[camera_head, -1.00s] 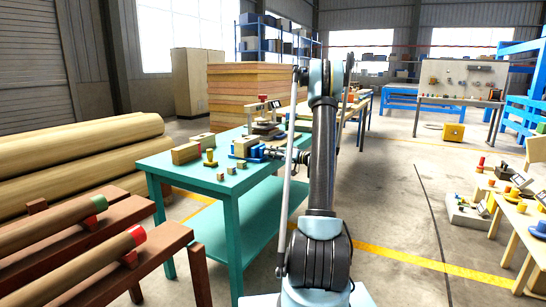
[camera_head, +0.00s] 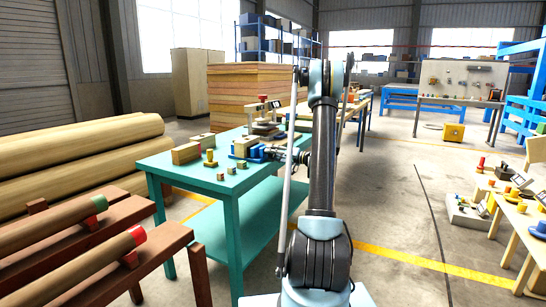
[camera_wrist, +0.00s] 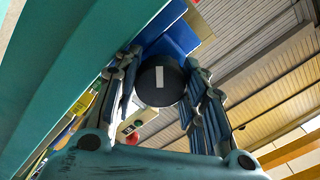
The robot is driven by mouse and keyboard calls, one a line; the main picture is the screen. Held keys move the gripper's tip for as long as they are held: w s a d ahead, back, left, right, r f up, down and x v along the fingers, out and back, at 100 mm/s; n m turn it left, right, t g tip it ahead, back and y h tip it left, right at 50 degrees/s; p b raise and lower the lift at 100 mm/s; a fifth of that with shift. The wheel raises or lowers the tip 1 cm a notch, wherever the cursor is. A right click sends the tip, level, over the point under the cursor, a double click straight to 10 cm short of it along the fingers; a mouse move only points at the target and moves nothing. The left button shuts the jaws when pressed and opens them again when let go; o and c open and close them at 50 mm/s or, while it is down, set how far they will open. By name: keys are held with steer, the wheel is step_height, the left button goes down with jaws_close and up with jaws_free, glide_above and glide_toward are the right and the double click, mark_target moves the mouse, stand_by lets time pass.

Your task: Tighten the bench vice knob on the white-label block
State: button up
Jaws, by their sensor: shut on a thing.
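The bench vice (camera_head: 251,149) is blue and stands on the teal table (camera_head: 232,191), with a pale wooden block (camera_head: 241,146) at it. In the wrist view its knob (camera_wrist: 160,84) is a dark round disc with a white mark on its face. The blue vice body (camera_wrist: 172,42) shows behind the knob. My gripper (camera_wrist: 162,92) is shut on the knob, with fingers on both sides of it. In the head view my gripper (camera_head: 276,153) is at the right side of the vice. I cannot make out a white label on the block.
On the teal table are a long wooden block (camera_head: 186,153), a yellow knobbed piece (camera_head: 210,158) and several small wooden cubes. A press-like device (camera_head: 263,117) stands behind the vice. Logs (camera_head: 80,160) lie at the left; open floor (camera_head: 385,190) lies to the right.

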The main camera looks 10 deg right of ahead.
steer(key=o, duration=1.1)
steer(key=shift+v, duration=4)
